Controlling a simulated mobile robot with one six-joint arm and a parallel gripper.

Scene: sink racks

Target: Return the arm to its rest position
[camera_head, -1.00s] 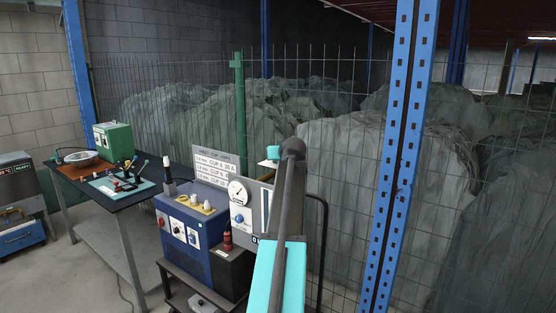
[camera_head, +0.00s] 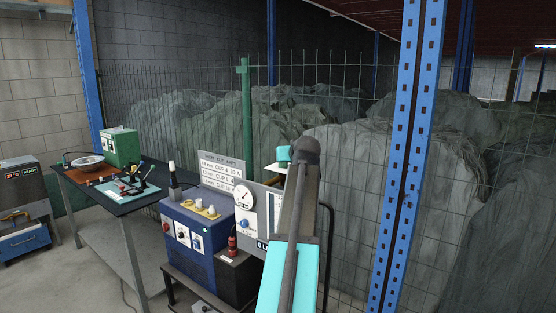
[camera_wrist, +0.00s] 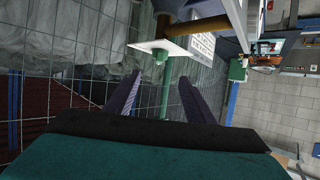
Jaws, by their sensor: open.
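My arm (camera_head: 293,215) rises from the bottom of the head view, turquoise below and dark grey above, its upper end in front of the wire fence. The gripper fingers cannot be made out in the head view. In the wrist view my gripper (camera_wrist: 161,78) has its two dark fingers spread apart with nothing held between them. The fence and a green post show past the fingers.
A blue welding unit (camera_head: 194,238) with a gauge panel and sign (camera_head: 222,173) stands left of my arm. A workbench (camera_head: 98,200) carries a green box (camera_head: 122,146) and a bowl. A blue rack upright (camera_head: 402,150) stands right. Covered heaps (camera_head: 370,170) lie behind the fence.

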